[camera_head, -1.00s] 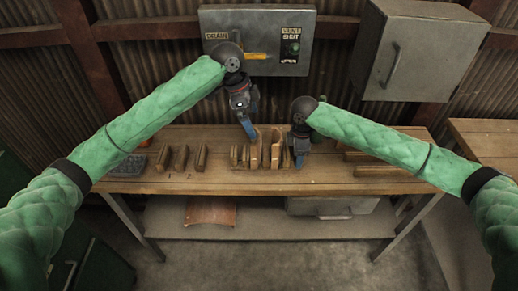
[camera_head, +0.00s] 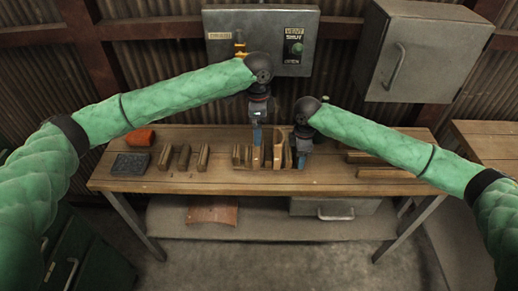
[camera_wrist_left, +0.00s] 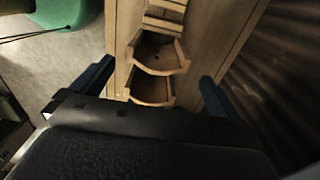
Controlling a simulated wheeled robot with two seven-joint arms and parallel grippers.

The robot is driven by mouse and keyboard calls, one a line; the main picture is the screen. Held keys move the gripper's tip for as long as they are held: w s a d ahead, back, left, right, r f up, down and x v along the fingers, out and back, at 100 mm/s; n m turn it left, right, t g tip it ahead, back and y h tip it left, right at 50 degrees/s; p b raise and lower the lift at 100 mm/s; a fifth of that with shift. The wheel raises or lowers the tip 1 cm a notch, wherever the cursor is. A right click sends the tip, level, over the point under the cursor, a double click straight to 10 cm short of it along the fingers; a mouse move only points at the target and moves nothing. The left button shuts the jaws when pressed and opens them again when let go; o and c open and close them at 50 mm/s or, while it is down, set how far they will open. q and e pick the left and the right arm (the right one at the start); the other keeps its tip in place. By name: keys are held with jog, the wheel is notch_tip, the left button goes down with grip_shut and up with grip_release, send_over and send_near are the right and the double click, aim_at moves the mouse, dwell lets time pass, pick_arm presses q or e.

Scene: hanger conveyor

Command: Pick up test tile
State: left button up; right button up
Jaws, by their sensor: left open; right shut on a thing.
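Two curved, tile-like wooden pieces (camera_head: 278,147) stand upright in the middle of the workbench, with thinner upright slats beside them. I cannot tell which piece is the test tile. The left wrist view shows the curved pieces (camera_wrist_left: 155,55) between my open fingers. My left gripper (camera_head: 257,137) is open and low over these pieces; contact is unclear. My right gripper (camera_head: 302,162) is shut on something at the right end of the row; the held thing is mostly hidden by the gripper.
A dark block (camera_head: 130,163) and an orange roll (camera_head: 140,137) lie at the bench's left, beside several wooden slats (camera_head: 184,158). Long wooden bars (camera_head: 385,173) lie at the right. A grey control box (camera_head: 222,20) and a cabinet (camera_head: 415,55) hang behind. A reddish curved sheet (camera_head: 212,210) lies below.

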aim_at(258, 149)
pick_arm(q)
notch_tip(258, 149, down, 9)
jog(key=shift+s+d+r, duration=0.1)
jog(key=shift+d, duration=0.05)
jog(key=c, duration=1.1)
